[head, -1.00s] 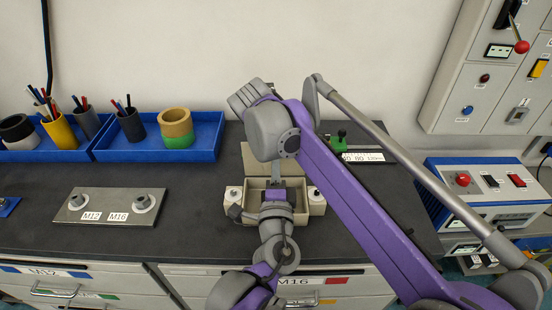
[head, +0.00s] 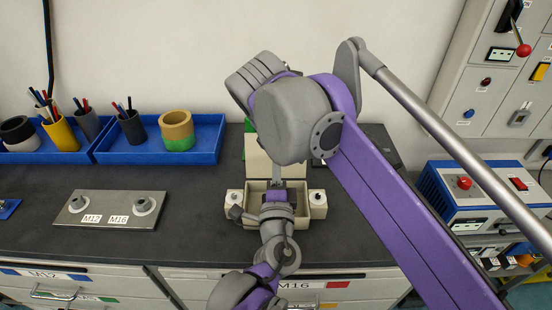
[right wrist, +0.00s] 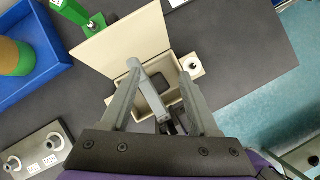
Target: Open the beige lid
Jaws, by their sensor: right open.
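The beige lid (right wrist: 120,42) stands raised at the back of the open beige box (right wrist: 118,108) in the right wrist view. In the head view the lid (head: 262,168) is partly hidden behind my right arm, above the box (head: 235,198). My right gripper (right wrist: 158,60) is open above the box, its fingers apart with nothing clamped between them; my own arm hides it in the head view. My left gripper (head: 277,178) reaches over the box from the front. A grey finger-like bar shows near the lid's base, but whether these jaws are shut is unclear.
A blue tray (head: 212,150) with cups stands at the left. A metal plate (head: 110,212) marked M12 and M16 lies on the dark bench. A green object (right wrist: 60,14) stands behind the lid. A blue control unit (head: 440,205) is at the right.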

